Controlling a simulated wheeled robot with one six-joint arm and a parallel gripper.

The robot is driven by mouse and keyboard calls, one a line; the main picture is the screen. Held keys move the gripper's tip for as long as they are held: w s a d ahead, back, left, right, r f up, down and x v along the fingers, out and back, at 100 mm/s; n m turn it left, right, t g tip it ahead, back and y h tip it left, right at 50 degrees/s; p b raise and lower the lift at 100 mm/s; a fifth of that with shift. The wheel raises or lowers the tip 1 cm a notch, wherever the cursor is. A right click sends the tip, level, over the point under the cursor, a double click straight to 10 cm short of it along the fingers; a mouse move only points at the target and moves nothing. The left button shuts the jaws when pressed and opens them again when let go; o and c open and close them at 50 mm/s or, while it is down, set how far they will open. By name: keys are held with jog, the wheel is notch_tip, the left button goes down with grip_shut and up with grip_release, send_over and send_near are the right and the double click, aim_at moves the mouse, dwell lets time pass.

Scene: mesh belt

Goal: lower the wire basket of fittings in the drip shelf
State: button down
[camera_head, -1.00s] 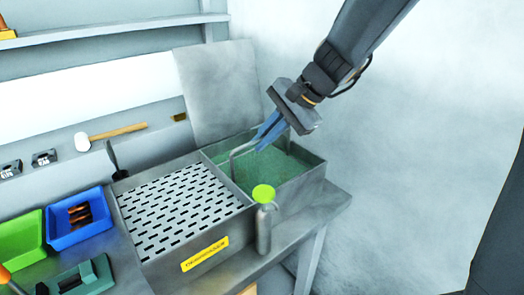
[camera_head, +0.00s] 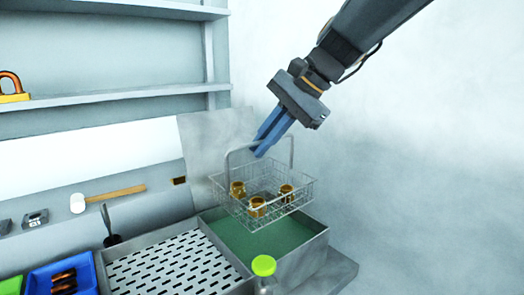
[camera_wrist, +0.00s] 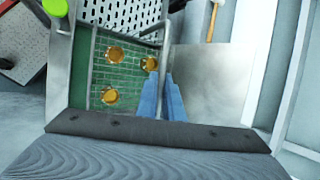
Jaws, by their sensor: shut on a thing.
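The wire basket (camera_head: 285,207) hangs from its handle in my gripper (camera_head: 262,150), whose blue fingers are shut on the handle's top bar. The basket holds three brass fittings (camera_head: 257,206) and looks about level, above the tank of green liquid (camera_head: 265,240). The drip shelf (camera_head: 160,268), a slotted pale plate, lies directly left of the tank and is empty. In the wrist view my fingers (camera_wrist: 160,78) show beside the fittings (camera_wrist: 112,53), with green behind the mesh. The drip shelf (camera_wrist: 120,14) shows at the top there.
The shelf's top is clear.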

jog(key=shift+f, duration=0.1)
notch_tip(320, 180, down, 3)
jog(key=shift+r+b, duration=0.1)
jog(key=shift+b, duration=0.5)
jog(key=s+a+p, duration=0.4)
jog(key=s+a, duration=0.2)
jog(key=a, duration=0.3)
jog(key=s+a+p, duration=0.4)
jog(key=s+a, duration=0.2)
jog(key=a, duration=0.4)
jog(key=shift+s+a, duration=0.15)
jog(key=shift+s, duration=0.25)
dwell(1.0)
jog(key=shift+p, duration=0.5)
dwell(0.4)
dwell(0.3)
